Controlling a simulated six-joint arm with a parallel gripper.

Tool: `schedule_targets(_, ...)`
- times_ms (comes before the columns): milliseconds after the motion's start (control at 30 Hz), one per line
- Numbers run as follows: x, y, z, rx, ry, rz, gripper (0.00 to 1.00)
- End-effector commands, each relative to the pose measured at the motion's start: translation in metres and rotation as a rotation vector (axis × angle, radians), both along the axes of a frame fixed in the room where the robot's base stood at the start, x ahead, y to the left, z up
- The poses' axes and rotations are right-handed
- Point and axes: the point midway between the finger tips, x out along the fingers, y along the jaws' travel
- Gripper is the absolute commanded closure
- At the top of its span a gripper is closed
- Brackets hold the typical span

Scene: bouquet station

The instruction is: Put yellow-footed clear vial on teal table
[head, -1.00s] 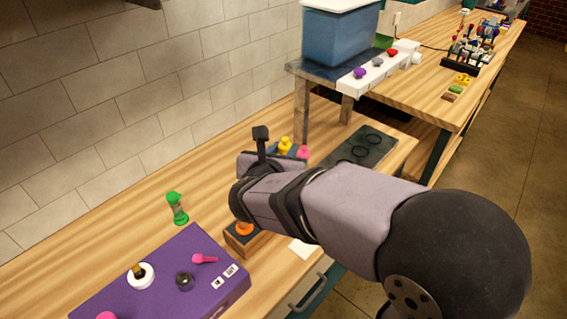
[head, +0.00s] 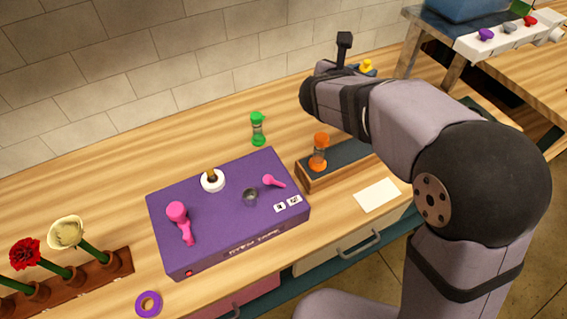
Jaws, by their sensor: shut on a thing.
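A yellow-topped piece (head: 367,67) shows just past my arm's wrist, with a small blue part beside it. Its lower part is hidden, so I cannot tell whether it is the yellow-footed clear vial or whether it is held. My gripper's fingers are hidden behind the wrist and forearm. I cannot single out a teal table. The wooden bench has a dark teal front below its top.
A green-ended clear vial (head: 258,129) stands on the bench. An orange-ended vial (head: 319,152) stands on a dark-topped wooden block (head: 345,152). A purple box (head: 228,225) carries pink pieces. Flowers stand in a brown rack (head: 103,268). A white card (head: 377,195) lies at the front.

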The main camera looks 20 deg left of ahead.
Motion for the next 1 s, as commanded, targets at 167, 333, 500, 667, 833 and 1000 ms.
schedule_targets(167, 0.035, 0.024, -0.019, -0.001, -0.002, -0.001, 1.00)
schedule_targets(333, 0.057, 0.038, -0.033, 0.000, -0.002, 0.000, 1.00)
schedule_targets(500, 0.067, 0.045, -0.040, 0.001, -0.003, -0.001, 1.00)
schedule_targets(667, 0.069, 0.046, -0.042, 0.000, -0.003, 0.000, 1.00)
schedule_targets(833, 0.069, 0.046, -0.056, -0.002, 0.000, 0.000, 1.00)
schedule_targets(1000, 0.069, 0.046, -0.082, -0.005, 0.000, 0.000, 1.00)
